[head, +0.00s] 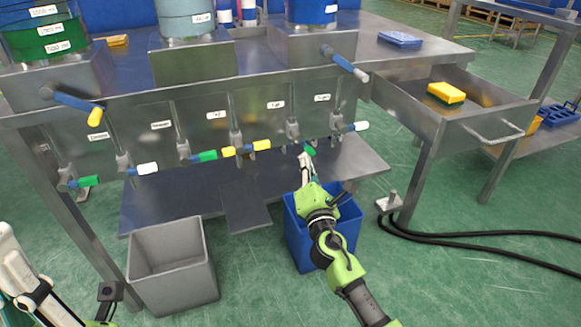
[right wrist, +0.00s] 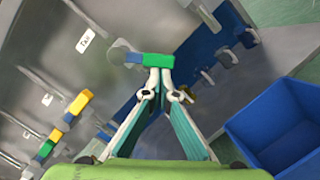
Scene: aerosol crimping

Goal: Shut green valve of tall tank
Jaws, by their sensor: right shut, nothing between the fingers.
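My right gripper (head: 305,158) is shut and empty, under the right part of the bench front. A green-ended valve handle (head: 310,150) is right at its fingertips. In the right wrist view this green handle (right wrist: 158,60) lies across just beyond the closed tips (right wrist: 160,72), close to or touching them. Other green handles sit at the middle (head: 206,156) and far left (head: 88,181). Three tanks stand above: left (head: 45,38), middle (head: 187,20) and right (head: 310,10). Their tops are cut off. My left gripper (head: 22,272) shows only partly at the lower left; its opening is unclear.
Yellow handles (head: 262,145) and white handles (head: 147,168) share the row. A blue bin (head: 297,245) stands below my right gripper, with a grey bin (head: 170,235) further left. An open drawer (head: 400,97) juts out at right. Black hoses (head: 450,236) cross the floor.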

